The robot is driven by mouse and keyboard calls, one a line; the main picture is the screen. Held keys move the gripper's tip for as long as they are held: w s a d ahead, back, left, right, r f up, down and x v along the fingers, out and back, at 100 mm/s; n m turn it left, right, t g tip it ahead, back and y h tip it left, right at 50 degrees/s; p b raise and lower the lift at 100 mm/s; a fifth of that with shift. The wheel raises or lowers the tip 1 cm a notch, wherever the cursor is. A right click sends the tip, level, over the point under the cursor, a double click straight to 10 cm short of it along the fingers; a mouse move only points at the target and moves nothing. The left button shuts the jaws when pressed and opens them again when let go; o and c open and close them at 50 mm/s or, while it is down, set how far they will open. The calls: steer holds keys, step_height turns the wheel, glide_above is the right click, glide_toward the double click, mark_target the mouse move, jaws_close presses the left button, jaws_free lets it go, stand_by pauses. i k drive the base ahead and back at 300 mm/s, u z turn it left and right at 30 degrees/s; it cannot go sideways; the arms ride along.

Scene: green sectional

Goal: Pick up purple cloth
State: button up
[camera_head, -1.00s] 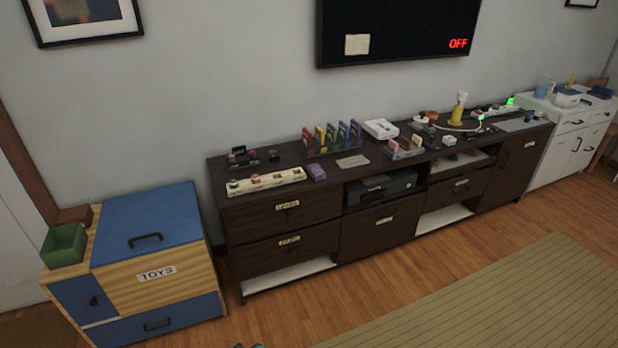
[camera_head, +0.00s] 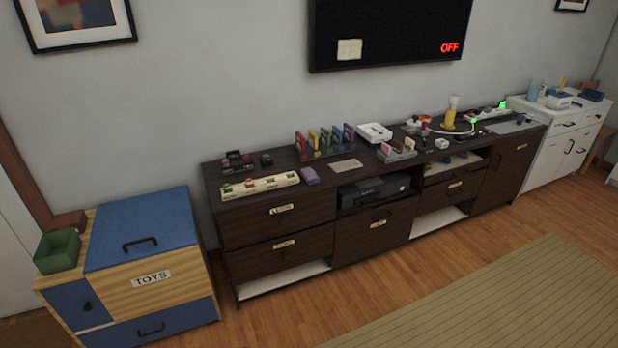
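A small purple item (camera_head: 310,176) lies on top of the dark brown cabinet, near its front edge, just right of a cream tray. It looks like a small folded block, and it is too small to tell for sure that it is cloth. My gripper is not in view, so its state does not show.
The dark cabinet (camera_head: 277,228) holds a cream tray (camera_head: 259,185), a rack of coloured items (camera_head: 325,142) and a flat grey mat (camera_head: 346,165). A toy chest (camera_head: 142,240) stands left with a green bin (camera_head: 58,250). Wood floor and a beige rug (camera_head: 490,300) lie clear in front.

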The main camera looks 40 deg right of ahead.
mark_target(310, 176)
steer(key=z, duration=0.05)
steer(key=i, duration=0.9)
steer(key=u, duration=0.05)
